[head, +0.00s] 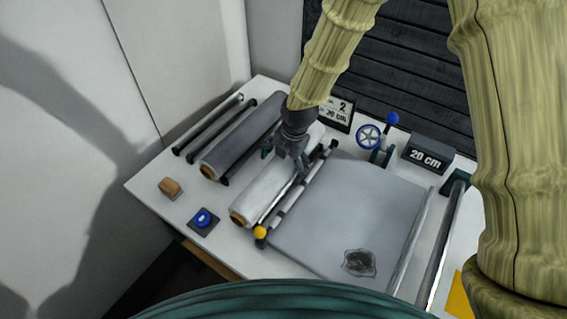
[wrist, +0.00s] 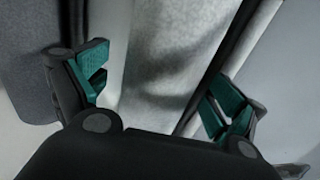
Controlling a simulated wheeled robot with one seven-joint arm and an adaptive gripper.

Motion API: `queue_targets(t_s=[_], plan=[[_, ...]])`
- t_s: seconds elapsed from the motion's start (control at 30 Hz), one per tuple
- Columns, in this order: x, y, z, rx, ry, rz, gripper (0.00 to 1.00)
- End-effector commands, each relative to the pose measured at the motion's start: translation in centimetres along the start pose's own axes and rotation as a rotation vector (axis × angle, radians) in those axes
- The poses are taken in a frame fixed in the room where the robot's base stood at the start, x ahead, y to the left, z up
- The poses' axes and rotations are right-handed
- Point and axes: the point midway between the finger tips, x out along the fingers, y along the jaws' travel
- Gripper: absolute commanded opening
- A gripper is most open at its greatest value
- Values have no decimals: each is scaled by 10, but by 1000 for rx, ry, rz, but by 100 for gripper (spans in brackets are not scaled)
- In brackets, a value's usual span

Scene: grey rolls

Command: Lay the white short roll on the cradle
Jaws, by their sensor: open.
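The white short roll (head: 262,192) lies on the white table with its tan core end towards the front. My gripper (head: 285,164) is over the roll, pointing down. In the wrist view my gripper (wrist: 158,95) is open, its teal-padded fingers on either side of the pale roll (wrist: 170,50). I cannot tell whether the pads touch it. Parallel rods with dark ends (head: 208,124) at the table's left look like the cradle, and they are bare. My gripper hides the roll's upper middle.
A dark grey roll (head: 240,138) lies between the rods and the white roll. A rail with a yellow knob (head: 260,232) runs close along the white roll's right side, beside a grey sheet (head: 345,210). A tan block (head: 170,187) and blue button (head: 204,218) are at front left.

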Motion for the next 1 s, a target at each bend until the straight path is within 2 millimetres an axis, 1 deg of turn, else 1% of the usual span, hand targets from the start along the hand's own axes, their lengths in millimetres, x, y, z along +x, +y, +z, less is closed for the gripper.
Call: queue_targets(t_s=[0.17, 0.4, 0.6, 0.7, 0.8, 1.0], plan=[[-26, 1, 1, 0, -3, 4, 96], [-68, 1, 1, 1, -2, 5, 96], [-96, 0, 1, 0, -1, 3, 96], [-105, 1, 1, 1, -1, 3, 96], [-110, 0, 0, 0, 0, 2, 96], [-113, 0, 0, 0, 0, 1, 96]])
